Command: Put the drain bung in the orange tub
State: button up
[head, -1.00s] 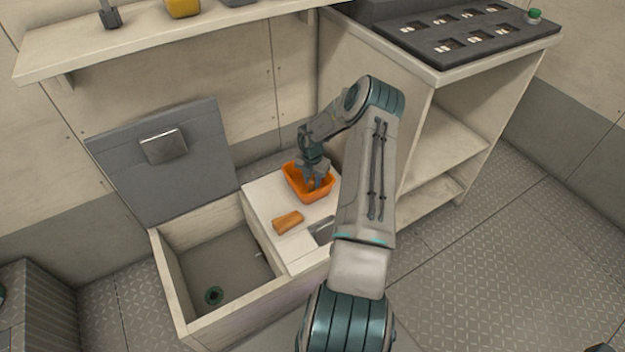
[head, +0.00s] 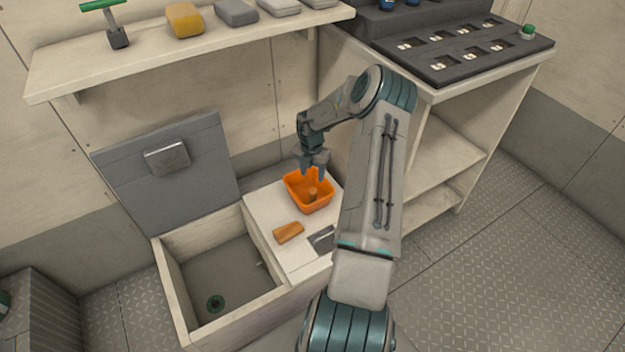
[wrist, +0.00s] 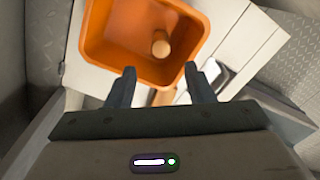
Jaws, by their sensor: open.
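The orange tub (head: 297,205) stands on the white bench top beside the open locker. A tan cylindrical bung (head: 313,192) is inside it, apparently upright on the floor of the tub. The wrist view also shows the bung (wrist: 161,46) within the walls of the tub (wrist: 97,40), near its right side. My gripper (head: 312,174) is above the tub's back part, open and empty, with its fingers apart from the bung. In the wrist view its fingertips (wrist: 159,75) are spread at the tub's lower edge.
An orange-brown block (head: 288,232) lies on the bench in front of the tub. A shelf (head: 200,55) with several items runs above.

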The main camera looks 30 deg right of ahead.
jog(key=w+a+r+n+t+h, duration=0.2)
jog(key=w+r+n+t, duration=0.15)
jog(key=r+n, duration=0.4)
jog(key=w+a+r+n+t+h, duration=0.25)
jog(key=w+r+n, duration=0.25)
jog(key=r, duration=0.6)
jog(key=s+a+r+n+t+y, duration=0.1)
jog(key=a+r+n+t+y, duration=0.1)
jog(key=a+r+n, duration=0.5)
jog(key=s+a+r+n+t+y, duration=0.1)
jog(key=s+a+r+n+y, duration=0.2)
jog(key=a+n, duration=0.55)
jog(key=s+a+r+n+g+y, duration=0.1)
jog(key=s+a+r+n+g, duration=0.1)
jog(key=s+a+n, duration=0.5)
jog(key=s+a+r+n+g+y, duration=0.1)
jog(key=s+a+n, duration=0.2)
jog(key=s+n, duration=0.35)
jog(key=s+d+n+g+h, duration=0.1)
jog(key=s+n+g, duration=0.1)
jog(key=s, duration=0.7)
jog(key=s+d+f+n+g+h, duration=0.1)
jog(key=s+n+g, duration=0.1)
jog(key=s+n, duration=0.3)
jog(key=s, duration=0.4)
jog(key=shift+d, duration=0.3)
